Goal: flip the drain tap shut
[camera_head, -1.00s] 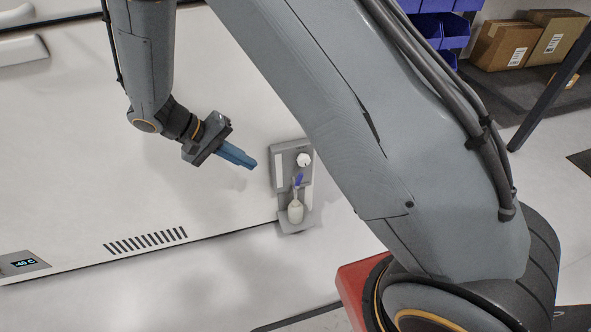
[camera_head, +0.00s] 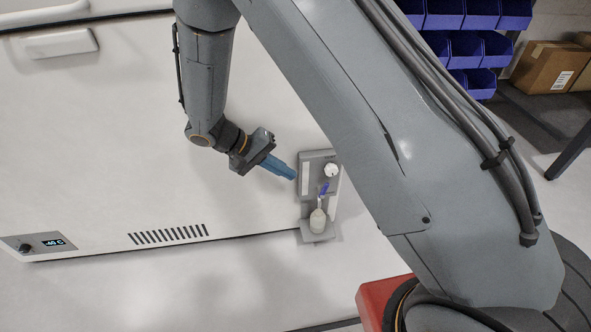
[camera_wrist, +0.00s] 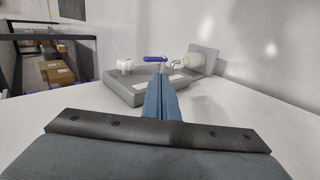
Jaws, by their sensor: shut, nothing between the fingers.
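The drain tap has a blue lever (camera_head: 324,188) on a grey mounting plate (camera_head: 305,178) fixed to the white cabinet. In the wrist view the blue lever (camera_wrist: 155,59) shows just beyond my fingertips. A pale bottle-shaped part (camera_head: 317,221) sits below the lever on a small grey shelf. A white round knob (camera_head: 331,170) is at the plate's upper right. My gripper (camera_head: 294,176) has blue fingers that are shut and empty. Its tips are close to the plate's left edge in the head view, left of and a little above the lever. Whether they touch anything cannot be told.
The white cabinet (camera_head: 100,130) fills the left, with a vent (camera_head: 168,234) and a display (camera_head: 52,243) reading -40 C or similar. Blue bins (camera_head: 470,50) and cardboard boxes (camera_head: 550,67) stand far behind at right.

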